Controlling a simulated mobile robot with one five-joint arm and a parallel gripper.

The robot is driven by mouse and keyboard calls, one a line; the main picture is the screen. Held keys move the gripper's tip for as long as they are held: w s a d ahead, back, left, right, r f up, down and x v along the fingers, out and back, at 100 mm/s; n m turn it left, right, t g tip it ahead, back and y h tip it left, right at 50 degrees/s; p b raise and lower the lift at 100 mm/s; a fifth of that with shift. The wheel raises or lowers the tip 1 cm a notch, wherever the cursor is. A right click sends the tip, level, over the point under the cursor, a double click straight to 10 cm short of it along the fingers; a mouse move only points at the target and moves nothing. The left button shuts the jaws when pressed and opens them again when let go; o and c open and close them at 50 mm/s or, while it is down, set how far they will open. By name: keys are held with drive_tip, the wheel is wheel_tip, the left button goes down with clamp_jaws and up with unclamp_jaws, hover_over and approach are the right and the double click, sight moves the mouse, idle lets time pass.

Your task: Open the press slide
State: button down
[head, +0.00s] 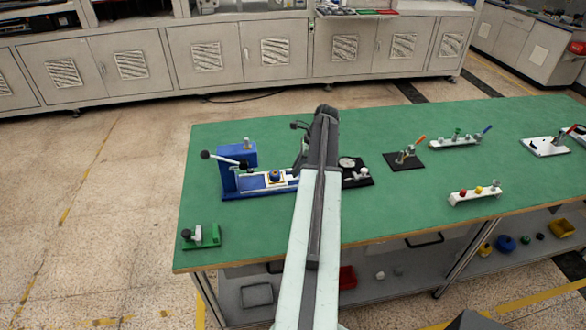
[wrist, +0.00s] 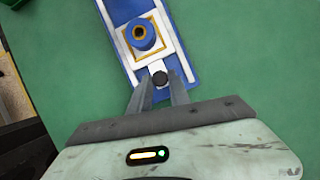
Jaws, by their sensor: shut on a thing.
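The blue press (head: 237,168) stands at the left part of the green table, with a lever with black knobs on its upright. Its white slide (head: 262,181) lies on the blue base, with a blue round part in a yellow-edged square on it. In the wrist view the slide (wrist: 172,57) carries the blue part (wrist: 143,35) and has a black knob (wrist: 159,78) at its near end. My gripper (wrist: 160,88) has its two fingers on either side of this knob and is shut on it. In the head view my arm hides the gripper and the slide's right end.
A small green fixture (head: 201,236) stands near the table's left front corner. Black fixtures (head: 405,160) and white racks (head: 475,193) stand to the right. The green table (head: 380,220) is bare in front of the press.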

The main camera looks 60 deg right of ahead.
drive_tip(key=c, duration=1.2)
unclamp_jaws()
drive_tip(key=shift+w+a, duration=0.15)
drive_tip(key=shift+w, duration=0.05)
drive_tip(key=p+v, duration=0.7)
drive_tip(key=shift+r, duration=0.35)
